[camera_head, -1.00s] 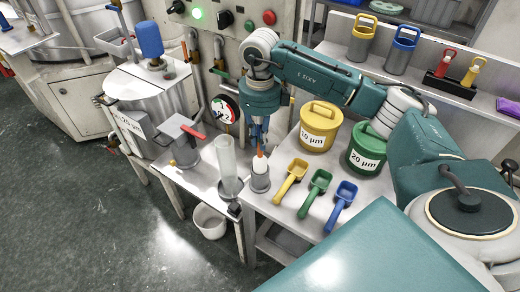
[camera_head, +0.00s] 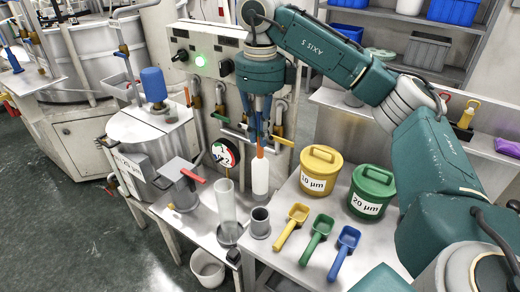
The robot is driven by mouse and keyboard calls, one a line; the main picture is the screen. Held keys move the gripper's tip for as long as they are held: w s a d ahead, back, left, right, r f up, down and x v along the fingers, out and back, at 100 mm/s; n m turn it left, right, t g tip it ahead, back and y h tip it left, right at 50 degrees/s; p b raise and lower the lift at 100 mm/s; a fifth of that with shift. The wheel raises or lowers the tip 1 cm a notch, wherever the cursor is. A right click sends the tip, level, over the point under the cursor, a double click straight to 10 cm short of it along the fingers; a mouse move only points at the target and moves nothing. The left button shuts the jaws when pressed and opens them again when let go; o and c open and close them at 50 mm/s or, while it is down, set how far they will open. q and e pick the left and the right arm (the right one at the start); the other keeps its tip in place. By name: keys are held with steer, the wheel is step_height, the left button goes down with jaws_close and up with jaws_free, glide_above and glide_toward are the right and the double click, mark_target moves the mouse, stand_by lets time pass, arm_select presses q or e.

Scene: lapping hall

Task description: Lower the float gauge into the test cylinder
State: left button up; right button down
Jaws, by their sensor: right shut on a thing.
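The float gauge (camera_head: 260,178), a white body with a thin orange stem, hangs upright from my right gripper (camera_head: 260,139). The gripper's blue fingers are shut on the stem's upper part. The gauge's lower end shows just above the grey holder cup (camera_head: 260,225), whose opening is in view. The clear test cylinder (camera_head: 227,207) stands upright on the metal bench, just left of the cup, and looks empty. The gauge is to the right of the cylinder and apart from it. My left gripper is not in view.
Yellow (camera_head: 320,168) and green (camera_head: 372,190) lidded tubs stand on the right table, with yellow, green and blue scoops in front. A red-handled grey device (camera_head: 185,190) is left of the cylinder. A control panel with pipes and a dial (camera_head: 224,153) stands behind.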

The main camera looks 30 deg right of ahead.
steer(key=r, duration=0.1)
steer(key=r+p, duration=0.1)
steer(key=r, duration=0.1)
steer(key=shift+w, duration=0.2)
steer(key=w+a+r+p, duration=0.1)
steer(key=w+a+p, duration=0.1)
steer(key=w+p, duration=0.6)
steer(key=w+a+f+p, duration=0.1)
steer(key=w+f+p, duration=0.1)
steer(key=w+f, duration=0.5)
steer(key=shift+w+a+f, duration=0.2)
steer(key=shift+w+a, duration=0.15)
steer(key=shift+w, duration=0.45)
